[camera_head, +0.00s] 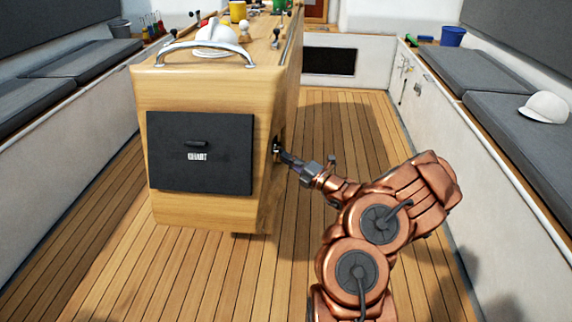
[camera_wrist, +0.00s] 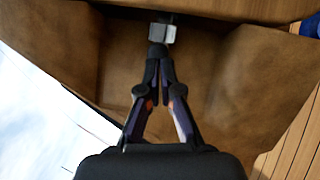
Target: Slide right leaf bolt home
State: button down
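My gripper (camera_head: 283,154) reaches to the right side of the wooden cockpit table (camera_head: 205,212), near a small dark fitting (camera_head: 276,145) on that side. In the wrist view the fingers of my gripper (camera_wrist: 157,52) come together at the tips. A small grey metal block (camera_wrist: 162,34) shows right at the fingertips, against the brown wood. It looks like the bolt's metal part, but I cannot tell for certain. The tips seem to touch or nearly touch it; no grip around it is visible. The rest of the bolt is hidden.
Grey cushioned benches (camera_head: 480,70) line both sides. A white cap (camera_head: 545,107) lies on the right bench. The plank floor (camera_head: 350,125) right of the table is clear.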

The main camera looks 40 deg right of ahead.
jog(key=shift+a, duration=0.15)
jog(key=a+p+v, duration=0.2)
jog(key=p+v, duration=0.1)
jog(key=v, duration=1)
jog(key=shift+s+a+f, duration=0.15)
jog(key=shift+s+a, duration=0.1)
dwell(0.3)
